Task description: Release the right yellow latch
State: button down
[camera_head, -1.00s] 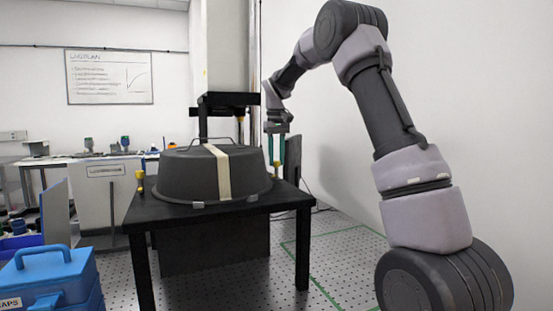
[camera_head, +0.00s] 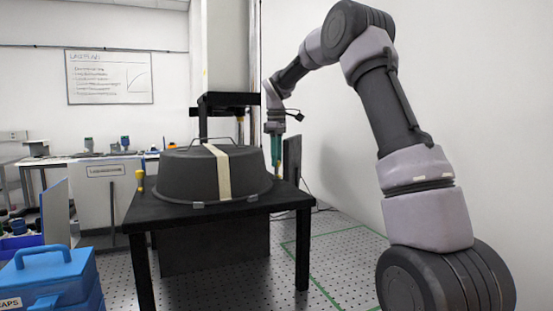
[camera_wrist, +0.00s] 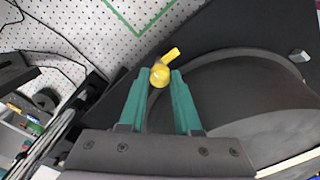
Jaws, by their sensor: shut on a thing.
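The right yellow latch (camera_wrist: 160,76) shows in the wrist view as a round yellow knob with a short tab pointing up and right. It sits beside the rim of the dark round cover (camera_head: 180,177). My gripper (camera_wrist: 161,80) has its two green fingers on either side of the knob, shut on it. In the head view my gripper (camera_head: 277,162) points down at the right edge of the cover, and the latch is mostly hidden behind its fingers. The left yellow latch (camera_head: 140,181) stands upright at the cover's left side.
The cover, with a handle (camera_head: 203,141) and a pale strip (camera_head: 217,170), sits on a black table (camera_head: 170,221). A column stands behind it. A blue case (camera_head: 52,275) is at the lower left. A white wall is on the right.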

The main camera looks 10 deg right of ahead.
jog(key=shift+n, duration=0.3)
jog(key=c, duration=0.6)
grip_release()
jog(key=shift+r, duration=0.1)
notch_tip(320, 180, up, 11)
jog(key=shift+f, duration=0.2)
